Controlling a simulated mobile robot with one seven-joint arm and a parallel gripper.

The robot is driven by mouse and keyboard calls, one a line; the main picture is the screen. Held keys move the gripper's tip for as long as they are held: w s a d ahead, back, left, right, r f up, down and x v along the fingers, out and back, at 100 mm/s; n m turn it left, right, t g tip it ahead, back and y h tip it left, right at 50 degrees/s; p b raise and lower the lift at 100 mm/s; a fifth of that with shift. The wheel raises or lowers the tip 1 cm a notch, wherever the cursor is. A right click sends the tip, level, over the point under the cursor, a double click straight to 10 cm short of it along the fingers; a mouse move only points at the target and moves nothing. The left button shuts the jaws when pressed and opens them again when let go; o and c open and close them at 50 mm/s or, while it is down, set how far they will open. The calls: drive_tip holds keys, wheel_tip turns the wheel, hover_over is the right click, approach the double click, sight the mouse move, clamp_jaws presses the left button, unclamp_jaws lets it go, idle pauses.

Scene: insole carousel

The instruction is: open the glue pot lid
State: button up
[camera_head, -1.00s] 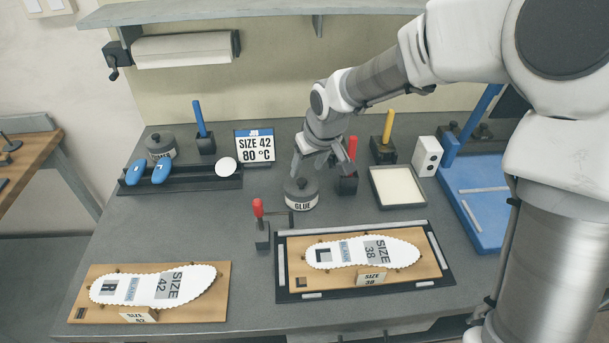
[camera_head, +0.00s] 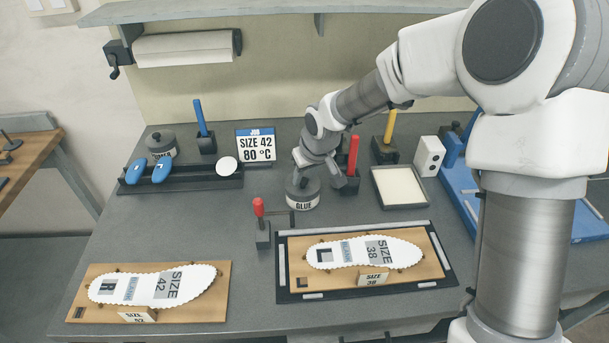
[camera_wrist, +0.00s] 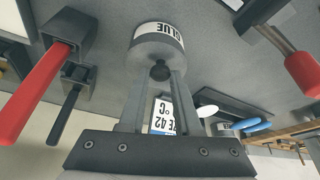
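The grey glue pot (camera_head: 303,197), labelled GLUE, stands upright on the bench with its dark lid (camera_head: 302,184) on. In the wrist view the pot's white label (camera_wrist: 157,31) reads upside down. The lid's round black knob (camera_wrist: 160,71) shows between the ends of my two fingers. My gripper (camera_head: 318,181) is open, tilted just above the lid. In the wrist view my gripper (camera_wrist: 160,78) has its fingers apart, one on each side of the knob. I cannot tell whether either finger touches it.
A red-handled tool in a black block (camera_head: 346,186) stands close right of the pot. A red-topped clamp (camera_head: 262,232) stands in front. Behind are a size 42 job sign (camera_head: 256,145) and a rack (camera_head: 190,180). A white tray (camera_head: 399,187) lies right.

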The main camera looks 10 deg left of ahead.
clamp_jaws()
drive_tip(key=shift+r, duration=0.1)
idle(1.0)
drive_tip(key=p, duration=0.2)
drive_tip(key=r+g+p, duration=0.1)
drive_tip(key=p, duration=0.1)
drive_tip(key=shift+w+r, duration=0.15)
drive_tip(key=shift+w, duration=0.15)
drive_tip(key=g+p, duration=0.1)
drive_tip(key=p, duration=0.1)
drive_tip(key=w+r+g+p, duration=0.1)
drive_tip(key=p, duration=0.1)
drive_tip(key=shift+a+h, duration=0.25)
drive_tip(key=shift+h, duration=0.05)
drive_tip(key=g+p, duration=0.1)
drive_tip(key=w+g+p, duration=0.2)
drive_tip(key=p, duration=0.1)
drive_tip(key=shift+a+r+h, duration=0.25)
drive_tip(key=shift+r+h, duration=0.15)
drive_tip(key=shift+w+a+r+m+g+h+p, duration=0.1)
drive_tip(key=shift+w+m+g+h+p, duration=0.05)
drive_tip(key=shift+w+g, duration=0.35)
drive_tip(key=shift+w+a+r+m+g+h+p, duration=0.15)
drive_tip(key=shift+w+g, duration=0.15)
drive_tip(key=shift+g, duration=0.3)
drive_tip(key=shift+w+g, duration=0.3)
drive_tip(key=shift+g, duration=0.1)
